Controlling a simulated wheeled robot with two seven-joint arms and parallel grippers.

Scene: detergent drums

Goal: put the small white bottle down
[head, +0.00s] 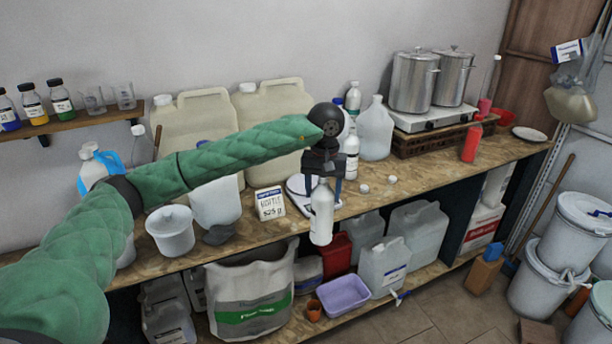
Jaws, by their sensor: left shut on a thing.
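The small white bottle (322,215) hangs upright in front of the wooden bench's front edge, over the lower shelf side as seen in the head view. My left gripper (323,180) is shut on it near its top, with the fingers pointing down. The bottle's cap is hidden by the gripper. A kitchen scale (297,192) stands on the bench just behind, partly hidden by the gripper. My right gripper is not in view.
The bench top (410,178) has free room to the right, past a few small white caps (364,188). Pots (414,82) are at the back right. A purple basin (343,294) sits below.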

